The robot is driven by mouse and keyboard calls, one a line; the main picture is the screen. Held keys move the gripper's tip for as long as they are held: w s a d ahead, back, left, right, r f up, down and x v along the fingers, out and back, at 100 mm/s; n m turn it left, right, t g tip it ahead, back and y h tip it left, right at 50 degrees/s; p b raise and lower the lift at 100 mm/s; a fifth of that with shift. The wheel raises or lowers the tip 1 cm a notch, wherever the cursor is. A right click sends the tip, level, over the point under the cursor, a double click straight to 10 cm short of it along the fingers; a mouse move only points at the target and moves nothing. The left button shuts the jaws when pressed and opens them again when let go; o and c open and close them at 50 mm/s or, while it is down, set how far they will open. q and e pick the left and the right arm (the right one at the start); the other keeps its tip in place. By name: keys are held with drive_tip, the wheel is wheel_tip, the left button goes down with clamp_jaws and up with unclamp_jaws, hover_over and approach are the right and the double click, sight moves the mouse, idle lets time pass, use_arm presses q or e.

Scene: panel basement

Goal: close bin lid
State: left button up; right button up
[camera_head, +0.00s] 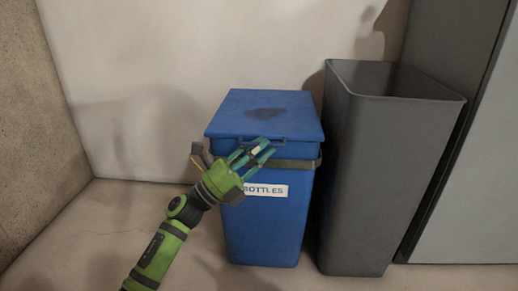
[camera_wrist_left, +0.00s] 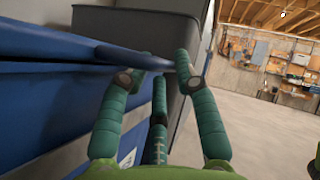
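The blue bin (camera_head: 265,222) with a "BOTTLES" label stands against the wall. Whether the fingertips touch the handle is unclear. The left wrist view shows the lid's edge (camera_wrist_left: 50,40) beside the fingers.
A tall grey open bin (camera_head: 385,175) stands close on the right of the blue bin. A grey panel (camera_head: 470,190) is farther right. A rough wall (camera_head: 35,130) is at the left. The floor in front and to the left is clear.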

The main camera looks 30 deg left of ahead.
use_arm(q)
drive_tip(key=v, duration=1.2)
idle(0.3)
